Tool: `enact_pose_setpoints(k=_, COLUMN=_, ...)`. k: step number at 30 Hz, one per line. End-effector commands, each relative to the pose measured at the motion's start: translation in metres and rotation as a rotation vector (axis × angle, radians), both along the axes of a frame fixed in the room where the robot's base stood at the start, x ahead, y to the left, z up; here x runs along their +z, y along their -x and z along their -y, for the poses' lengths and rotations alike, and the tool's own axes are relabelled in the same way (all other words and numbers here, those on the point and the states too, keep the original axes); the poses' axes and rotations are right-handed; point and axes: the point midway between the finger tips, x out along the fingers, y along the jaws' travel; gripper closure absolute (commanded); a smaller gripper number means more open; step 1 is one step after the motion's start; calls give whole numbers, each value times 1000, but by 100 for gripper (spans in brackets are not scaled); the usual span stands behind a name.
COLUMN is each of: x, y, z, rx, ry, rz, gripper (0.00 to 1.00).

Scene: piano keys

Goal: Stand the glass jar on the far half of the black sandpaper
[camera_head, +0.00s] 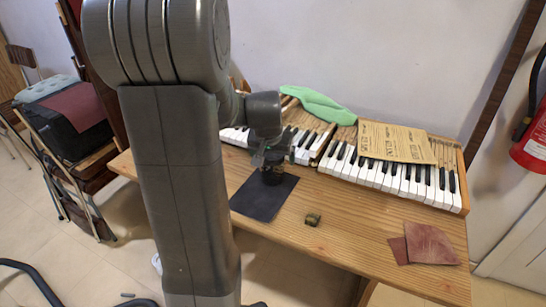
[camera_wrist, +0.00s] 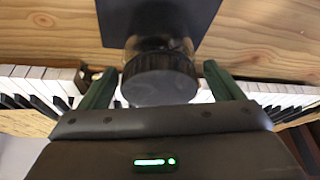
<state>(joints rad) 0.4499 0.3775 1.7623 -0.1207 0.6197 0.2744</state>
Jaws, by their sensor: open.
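The glass jar (camera_head: 272,177) stands upright on the far part of the black sandpaper (camera_head: 258,204), near its far edge. In the wrist view its dark ribbed lid (camera_wrist: 160,78) faces me, with a little clear glass showing beyond it. The sandpaper (camera_wrist: 150,18) also shows in the wrist view, at the top. My gripper (camera_head: 277,156) is above and around the jar's top. In the wrist view my gripper (camera_wrist: 156,80) is open, with one green finger on each side of the lid and visible gaps between. The jar's base is partly hidden.
Piano keys (camera_head: 390,179) run along the back of the wooden table (camera_head: 345,250), with a printed sheet (camera_head: 395,142) and a green cloth (camera_head: 318,104) on top. A small brownish block (camera_head: 313,219) lies right of the sandpaper. Reddish sheets (camera_head: 432,243) lie at the right.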

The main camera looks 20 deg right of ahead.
Motion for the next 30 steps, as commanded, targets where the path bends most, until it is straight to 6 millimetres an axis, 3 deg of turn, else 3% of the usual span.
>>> enact_pose_setpoints(k=15, x=93, y=29, z=-22, rx=0, ry=2, rz=4, gripper=14)
enact_pose_setpoints(k=21, x=106, y=35, z=-26, rx=0, ry=0, rz=2, gripper=14)
enact_pose_setpoints(k=30, x=107, y=35, z=-26, rx=0, ry=1, rz=1, gripper=14)
